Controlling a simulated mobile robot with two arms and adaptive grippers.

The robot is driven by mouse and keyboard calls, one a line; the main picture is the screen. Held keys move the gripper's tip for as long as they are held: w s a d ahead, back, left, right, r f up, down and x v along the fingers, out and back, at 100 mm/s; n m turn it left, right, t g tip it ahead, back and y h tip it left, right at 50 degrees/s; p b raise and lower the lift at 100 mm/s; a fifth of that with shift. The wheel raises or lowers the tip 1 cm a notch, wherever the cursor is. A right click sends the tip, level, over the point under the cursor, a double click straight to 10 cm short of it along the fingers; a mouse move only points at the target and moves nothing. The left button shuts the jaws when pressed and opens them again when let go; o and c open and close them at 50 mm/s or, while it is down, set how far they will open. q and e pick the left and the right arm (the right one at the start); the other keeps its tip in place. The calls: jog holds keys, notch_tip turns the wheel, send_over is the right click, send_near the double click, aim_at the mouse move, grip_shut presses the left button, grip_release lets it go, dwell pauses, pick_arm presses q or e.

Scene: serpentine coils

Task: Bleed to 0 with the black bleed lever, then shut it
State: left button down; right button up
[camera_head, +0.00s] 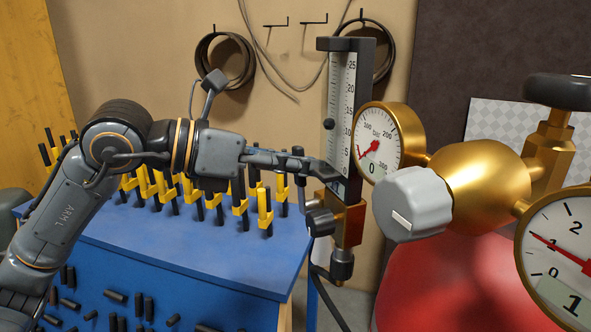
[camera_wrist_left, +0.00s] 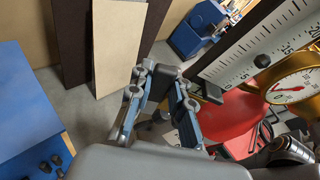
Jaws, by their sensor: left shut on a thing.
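My left gripper (camera_head: 322,170) reaches in from the left to the foot of the upright scale (camera_head: 341,100). In the left wrist view its fingers (camera_wrist_left: 165,88) are shut on a small dark piece (camera_wrist_left: 166,71), which looks like the black bleed lever; in the head view the fingers hide most of it. A brass block (camera_head: 351,222) with a dark round knob (camera_head: 320,222) sits below the scale. A black bead shows on the scale between 10 and 15. My right gripper is not in view.
A brass regulator (camera_head: 478,178) with a grey knob (camera_head: 411,203) stands right of the scale. A blue bench (camera_head: 190,240) with yellow-and-black clips lies below my left arm. A red rounded body (camera_head: 450,285) is underneath.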

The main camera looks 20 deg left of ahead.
pick_arm(q)
jog(key=shift+s+d+m, duration=0.15)
jog(key=shift+s+m, duration=0.05)
jog(key=shift+m, duration=0.1)
jog(key=shift+y, duration=0.3)
jog(key=c, duration=1.2)
grip_release()
jog(key=v, duration=0.8)
jog(key=shift+f, duration=0.15)
